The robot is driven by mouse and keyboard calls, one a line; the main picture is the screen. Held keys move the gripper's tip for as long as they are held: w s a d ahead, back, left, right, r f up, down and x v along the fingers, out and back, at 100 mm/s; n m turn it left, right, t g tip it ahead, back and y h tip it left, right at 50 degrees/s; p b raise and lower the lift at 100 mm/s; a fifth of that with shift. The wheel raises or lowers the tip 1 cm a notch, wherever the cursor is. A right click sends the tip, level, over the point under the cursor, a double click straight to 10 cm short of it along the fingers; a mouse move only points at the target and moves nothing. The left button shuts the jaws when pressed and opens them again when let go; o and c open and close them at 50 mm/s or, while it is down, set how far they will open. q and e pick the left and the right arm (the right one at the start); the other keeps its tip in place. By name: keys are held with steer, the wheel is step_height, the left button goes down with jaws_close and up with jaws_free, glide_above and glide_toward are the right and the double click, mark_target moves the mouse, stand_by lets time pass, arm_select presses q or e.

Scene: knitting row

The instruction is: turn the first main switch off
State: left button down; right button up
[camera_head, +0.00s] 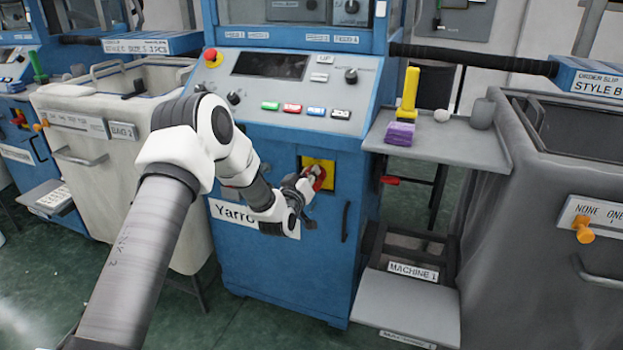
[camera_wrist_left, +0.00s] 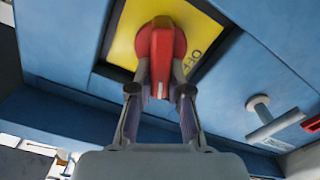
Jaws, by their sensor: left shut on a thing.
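The main switch is a red rotary handle (camera_wrist_left: 161,45) on a yellow plate (camera_wrist_left: 122,42) set in the front of a blue machine. The word OFF is printed on the plate, to the right of the handle in the left wrist view. In the head view the red handle (camera_head: 320,178) and yellow plate (camera_head: 323,163) show on the machine's front. My left gripper (camera_wrist_left: 160,92) is shut on the red handle, with a finger on each side of its end; in the head view the gripper (camera_head: 308,184) partly covers the switch. My right gripper is not in view.
Above the switch is a sloped panel with a red emergency button (camera_head: 211,55) and coloured buttons (camera_head: 292,108).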

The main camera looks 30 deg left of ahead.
arm_select(q)
steer(key=n+b, duration=0.1)
steer(key=n, duration=0.1)
steer(key=n+b, duration=0.1)
steer(key=n, duration=0.1)
steer(key=f+n+b, duration=0.1)
steer(key=n, duration=0.1)
steer(key=shift+s+a+b, duration=0.1)
steer(key=shift+a+b, duration=0.3)
steer(key=shift+a+f+n+b, duration=0.1)
steer(key=shift+f+n+b, duration=0.1)
steer(key=shift+n+b, duration=1.2)
steer(key=shift+a+f+n+b, duration=0.15)
steer(key=shift+n+b, duration=0.5)
steer(key=shift+n, duration=1.35)
steer(key=shift+d, duration=0.1)
steer(key=c, duration=1.1)
jaws_free()
steer(key=v, duration=1.2)
